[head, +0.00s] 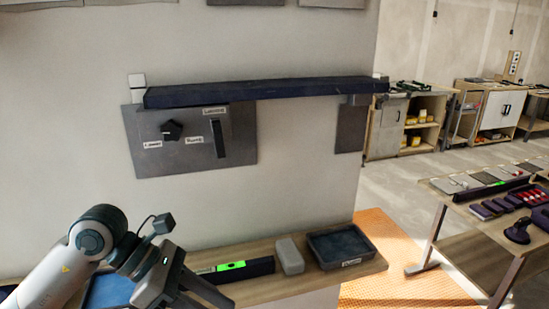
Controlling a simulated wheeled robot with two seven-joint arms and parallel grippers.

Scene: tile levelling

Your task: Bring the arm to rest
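My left arm comes in from the lower left, bent over the wooden shelf. Its gripper (205,295) is low, in front of the shelf's left part, pointing down and to the right. Its fingertips run close to the bottom edge, so I cannot tell whether it is open or shut. A black level with a bright green window (232,266) lies on the shelf just right of the gripper; the gripper overlaps its left end in the picture, and contact cannot be judged. My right gripper is not in view.
A grey block (290,256) and a dark tray (343,246) stand on the shelf (300,283). A dark ledge (265,92) spans the wall above a grey tile (235,160) with a knob and bar. A workbench (455,192) with tools stands at right.

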